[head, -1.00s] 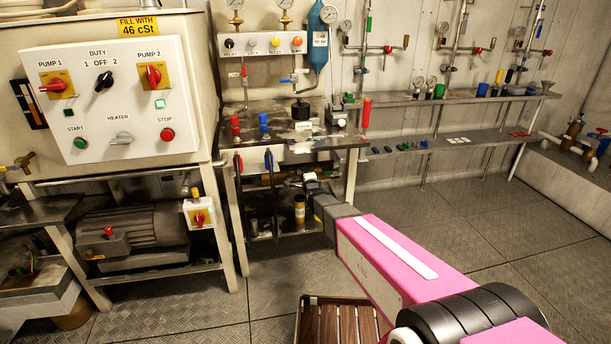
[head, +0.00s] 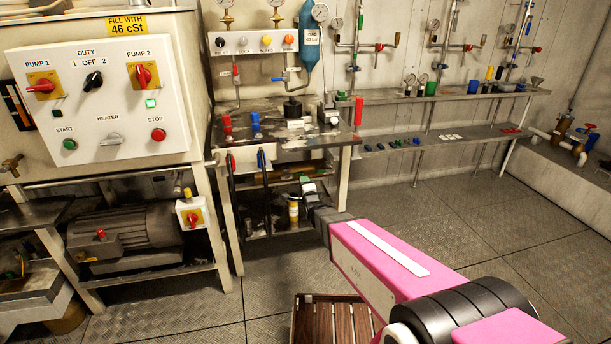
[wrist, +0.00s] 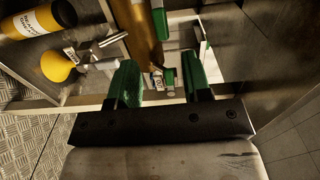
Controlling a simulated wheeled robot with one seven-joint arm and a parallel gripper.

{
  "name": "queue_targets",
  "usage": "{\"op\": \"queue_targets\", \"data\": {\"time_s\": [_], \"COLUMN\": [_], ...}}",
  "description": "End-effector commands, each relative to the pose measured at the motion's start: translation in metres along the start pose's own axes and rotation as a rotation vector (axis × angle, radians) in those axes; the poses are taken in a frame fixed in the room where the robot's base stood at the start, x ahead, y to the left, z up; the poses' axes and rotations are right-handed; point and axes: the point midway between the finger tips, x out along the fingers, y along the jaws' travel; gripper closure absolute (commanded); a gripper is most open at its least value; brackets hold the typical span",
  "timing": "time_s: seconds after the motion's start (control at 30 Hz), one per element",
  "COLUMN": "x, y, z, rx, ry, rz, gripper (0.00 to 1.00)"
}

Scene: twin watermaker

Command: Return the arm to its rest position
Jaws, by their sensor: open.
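My pink arm reaches forward from the lower right in the head view. My gripper (head: 307,184) is at its far end, low in front of the workbench (head: 325,140) and near its lower shelf. In the wrist view my gripper (wrist: 158,84) shows two green fingers spread apart. I see nothing held between them. Beyond the fingers lie a yellow-and-black bottle (wrist: 42,20) and a yellow rounded item (wrist: 58,66), both to the left. The bottle also shows on the lower shelf in the head view (head: 293,212).
A pump control panel (head: 100,105) and a motor (head: 130,235) stand at the left. A slatted wooden crate (head: 333,318) is on the floor below my arm. Wall shelves (head: 440,142) run along the back right. The floor (head: 500,230) at right is clear.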

Motion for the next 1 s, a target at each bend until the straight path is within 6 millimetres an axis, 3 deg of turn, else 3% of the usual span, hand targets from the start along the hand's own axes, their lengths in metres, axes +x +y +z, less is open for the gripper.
{"op": "queue_targets", "data": {"time_s": [0.27,0.47,0.73,1.0], "x": [-0.024,-0.069,-0.164,-0.262], "y": [0.018,0.042,0.063,0.059], "z": [-0.037,-0.077,-0.124,-0.149], "rx": [-0.229,-0.501,-0.817,-0.967], "ry": [0.007,-0.075,-0.380,-0.814], "rz": [0.243,0.559,0.982,1.246], "gripper": [0.55,0.55,0.55,0.55]}}
